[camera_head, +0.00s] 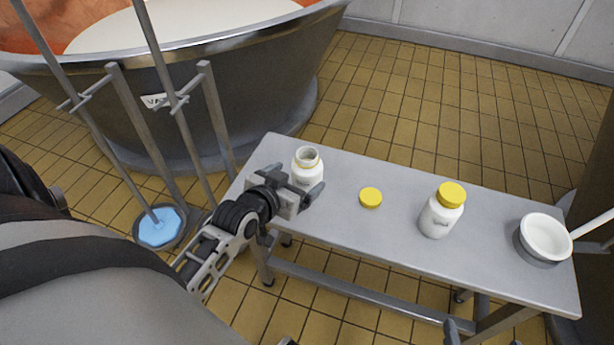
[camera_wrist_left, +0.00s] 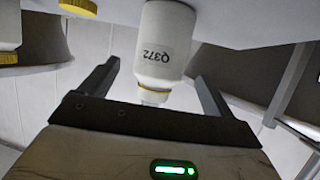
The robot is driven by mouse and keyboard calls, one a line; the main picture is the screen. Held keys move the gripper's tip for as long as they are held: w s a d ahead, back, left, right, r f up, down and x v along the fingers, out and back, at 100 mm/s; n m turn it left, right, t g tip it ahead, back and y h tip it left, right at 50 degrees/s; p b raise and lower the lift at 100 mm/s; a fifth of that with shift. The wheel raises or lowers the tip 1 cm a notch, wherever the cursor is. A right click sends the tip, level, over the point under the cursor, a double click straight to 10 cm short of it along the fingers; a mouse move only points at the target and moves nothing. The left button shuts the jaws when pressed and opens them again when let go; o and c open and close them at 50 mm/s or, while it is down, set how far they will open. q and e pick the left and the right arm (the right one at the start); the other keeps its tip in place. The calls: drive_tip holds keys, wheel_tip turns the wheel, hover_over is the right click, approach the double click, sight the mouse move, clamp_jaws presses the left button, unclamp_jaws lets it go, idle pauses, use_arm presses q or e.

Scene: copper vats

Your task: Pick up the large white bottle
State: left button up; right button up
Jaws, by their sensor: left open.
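An uncapped white bottle (camera_head: 309,170) stands upright near the left end of the bench. My left gripper (camera_head: 296,183) is open beside it, on the near side. In the left wrist view, the picture is upside down and this bottle (camera_wrist_left: 166,45) shows a label reading Q372. Its neck lies between the open fingers (camera_wrist_left: 155,88) in that view; I cannot tell whether they touch it. A second white bottle (camera_head: 436,218) with a yellow cap stands upright farther right. It is partly in the left wrist view (camera_wrist_left: 8,25).
The grey bench (camera_head: 345,230) also holds a loose yellow lid (camera_head: 370,197) between the bottles and a white pan (camera_head: 546,237) at its right end. A large vat (camera_head: 240,95) and upright metal poles (camera_head: 215,115) stand close on the left.

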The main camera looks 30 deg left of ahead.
use_arm(q)
drive_tip(key=b+x, duration=0.1)
drive_tip(key=x, duration=0.4)
drive_tip(key=shift+w+f+b, duration=0.15)
drive_tip(key=shift+w+b, duration=0.15)
drive_tip(key=c, duration=1.3)
use_arm(e)
drive_tip(key=f, duration=0.3)
drive_tip(key=shift+w+a+g, duration=0.2)
drive_tip(key=shift+a+g, duration=0.2)
